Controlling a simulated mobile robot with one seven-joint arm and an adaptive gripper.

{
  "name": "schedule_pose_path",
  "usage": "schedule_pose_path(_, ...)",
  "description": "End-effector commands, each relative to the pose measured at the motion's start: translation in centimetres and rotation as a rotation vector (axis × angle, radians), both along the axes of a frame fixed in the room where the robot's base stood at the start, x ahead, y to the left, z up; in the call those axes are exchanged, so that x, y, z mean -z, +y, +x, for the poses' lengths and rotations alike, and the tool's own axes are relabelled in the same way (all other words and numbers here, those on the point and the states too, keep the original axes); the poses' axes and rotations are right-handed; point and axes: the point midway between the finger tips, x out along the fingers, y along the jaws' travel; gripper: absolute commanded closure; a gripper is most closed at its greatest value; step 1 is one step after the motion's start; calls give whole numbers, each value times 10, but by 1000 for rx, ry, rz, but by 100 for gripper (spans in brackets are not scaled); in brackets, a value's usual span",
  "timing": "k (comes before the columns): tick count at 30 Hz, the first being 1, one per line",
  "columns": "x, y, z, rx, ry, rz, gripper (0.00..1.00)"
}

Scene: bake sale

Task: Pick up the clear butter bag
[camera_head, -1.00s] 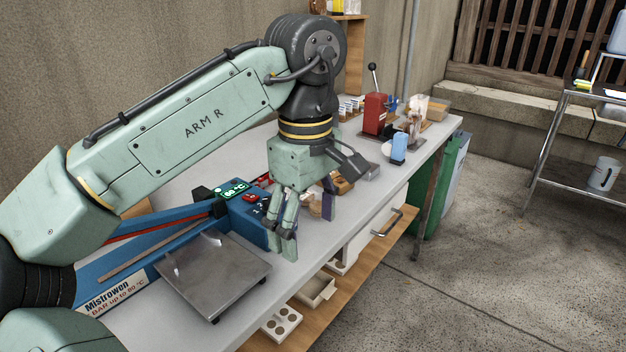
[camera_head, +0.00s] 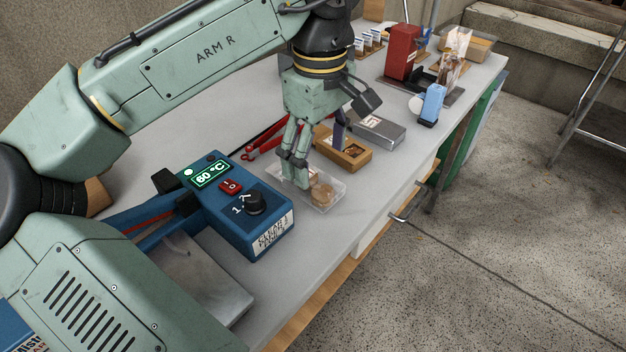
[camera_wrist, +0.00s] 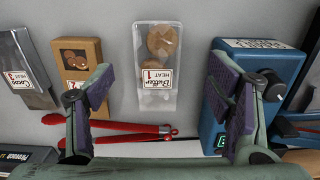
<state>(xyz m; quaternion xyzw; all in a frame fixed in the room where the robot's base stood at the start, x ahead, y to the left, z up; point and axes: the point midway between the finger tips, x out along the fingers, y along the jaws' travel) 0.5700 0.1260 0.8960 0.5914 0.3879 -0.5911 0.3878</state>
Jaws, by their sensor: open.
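The clear butter bag (camera_head: 322,192) lies flat on the grey table, with round brown cookies inside. In the wrist view the clear bag (camera_wrist: 157,95) carries a white label reading "Butter 1 HEAT" and lies ahead of and between my fingers. My gripper (camera_head: 294,178) points down over the bag's left end and hides part of it in the head view. In the wrist view my gripper (camera_wrist: 165,95) has its purple-padded fingers wide apart with nothing between them. I cannot tell the exact height above the bag.
A blue sealer (camera_head: 245,212) showing 60 °C stands close left of the bag. A brown box (camera_head: 343,150) and a silver pouch (camera_head: 376,130) lie to the other side. Red-handled tongs (camera_head: 262,142) lie behind. Bare table lies in front of the bag.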

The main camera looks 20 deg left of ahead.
Motion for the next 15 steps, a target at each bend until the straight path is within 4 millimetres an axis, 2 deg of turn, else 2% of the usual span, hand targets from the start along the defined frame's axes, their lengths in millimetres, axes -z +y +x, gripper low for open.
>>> schedule_pose_path(7, 20, 0, 0, 0, 1, 0, 27)
schedule_pose_path(15, 59, 1, 2, 1, 2, 0, 27)
